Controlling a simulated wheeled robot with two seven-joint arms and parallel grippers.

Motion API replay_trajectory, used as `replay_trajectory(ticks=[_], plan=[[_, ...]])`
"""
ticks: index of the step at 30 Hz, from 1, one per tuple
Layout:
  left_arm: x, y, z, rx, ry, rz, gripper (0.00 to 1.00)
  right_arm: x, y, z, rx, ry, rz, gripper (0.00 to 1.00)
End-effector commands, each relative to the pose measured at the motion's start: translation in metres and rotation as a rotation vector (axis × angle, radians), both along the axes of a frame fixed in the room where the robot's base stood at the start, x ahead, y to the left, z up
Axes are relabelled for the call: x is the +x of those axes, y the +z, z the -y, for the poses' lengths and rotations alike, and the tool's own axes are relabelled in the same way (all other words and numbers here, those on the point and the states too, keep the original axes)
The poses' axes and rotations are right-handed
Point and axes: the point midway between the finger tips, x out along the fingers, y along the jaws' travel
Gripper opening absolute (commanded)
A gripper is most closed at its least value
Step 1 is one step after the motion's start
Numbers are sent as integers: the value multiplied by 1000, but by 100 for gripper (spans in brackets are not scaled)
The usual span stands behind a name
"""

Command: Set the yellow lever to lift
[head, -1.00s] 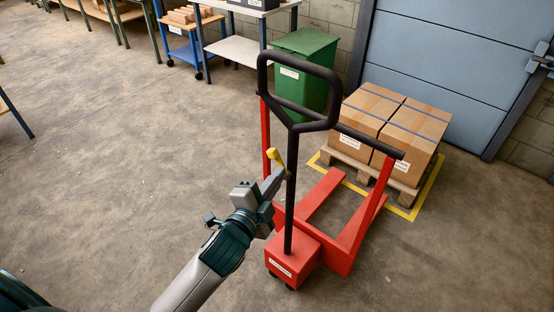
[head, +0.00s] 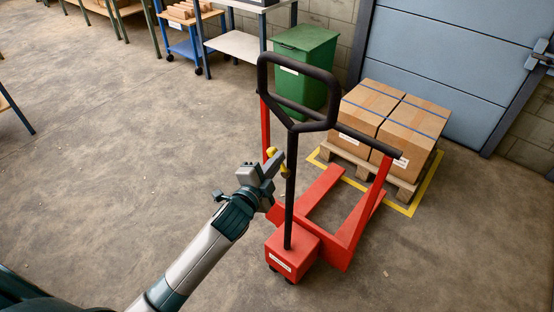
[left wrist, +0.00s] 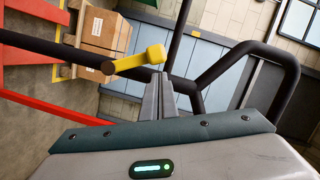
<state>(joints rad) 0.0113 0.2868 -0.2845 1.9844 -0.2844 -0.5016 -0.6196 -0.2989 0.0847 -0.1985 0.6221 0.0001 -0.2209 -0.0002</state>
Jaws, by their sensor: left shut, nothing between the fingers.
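The yellow lever (head: 271,151) sits on the upright black handle shaft (head: 290,190) of the red pallet truck (head: 293,252). In the head view my left gripper (head: 276,162) is at the lever and partly covers it. In the left wrist view the lever (left wrist: 137,62) runs from a round dark pivot to a thick yellow knob, just beyond the shut, empty fingertips (left wrist: 160,80). I cannot tell whether the fingers touch the lever. No lift marking is readable. My right gripper is not in view.
A pallet with strapped cartons (head: 395,118) stands inside a yellow floor outline behind the truck's forks. A green bin (head: 303,65) and a blue cart (head: 185,45) stand further back. The black loop handle (head: 330,95) rises above the lever. Floor at left is clear.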

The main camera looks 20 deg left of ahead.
Motion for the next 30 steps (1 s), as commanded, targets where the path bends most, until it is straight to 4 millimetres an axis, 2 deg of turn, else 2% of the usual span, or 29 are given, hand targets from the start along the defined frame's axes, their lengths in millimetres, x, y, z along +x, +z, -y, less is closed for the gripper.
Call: replay_trajectory(ticks=[5, 13, 23, 30], plan=[[0, 0, -1, -7, 0, -3, 0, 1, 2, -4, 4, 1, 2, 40], [7, -3, -19, -125, 1, -46, 0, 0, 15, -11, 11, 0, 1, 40], [8, -5, -22, -126, 6, -49, 0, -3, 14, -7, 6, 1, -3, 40], [10, 0, -22, -125, 8, -50, 0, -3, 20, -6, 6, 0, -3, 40]])
